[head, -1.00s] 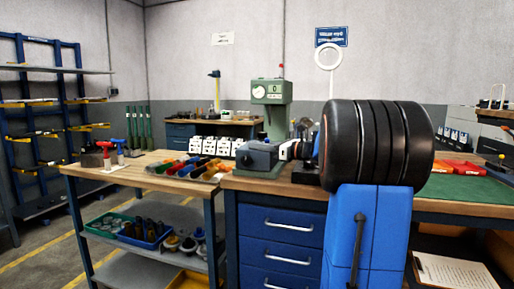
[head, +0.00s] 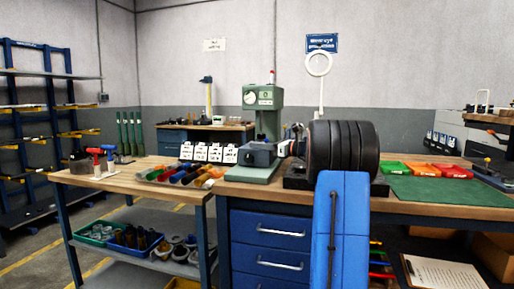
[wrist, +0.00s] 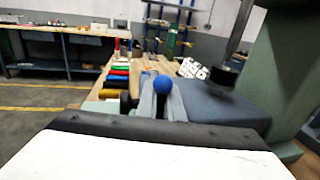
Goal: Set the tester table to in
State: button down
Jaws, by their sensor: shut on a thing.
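The green tester (head: 263,97) stands on the bench, with a dial on its head. Its blue-grey table (head: 257,154) sits low at the front of the tester, above a green base; it fills the right middle of the wrist view (wrist: 222,108). A lever with a blue ball knob (wrist: 163,85) stands upright beside the table. My gripper (wrist: 158,104) is around this lever, shut on it just below the ball. In the head view the gripper shows small at the table's right side, and my dark arm hides part of it.
A green mat (head: 440,189) and red trays (head: 452,171) are on the right. Blue drawers (head: 272,240) are below the bench. A dark tester spindle (wrist: 224,76) hangs over the table.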

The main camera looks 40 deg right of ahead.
jog(key=shift+d+r, duration=0.1)
jog(key=shift+r, duration=0.3)
jog(key=c, duration=1.9)
grip_release()
jog(key=shift+w+d, duration=0.1)
jog(key=shift+d, duration=0.05)
jog(key=shift+f, duration=0.2)
jog(key=v, duration=1.7)
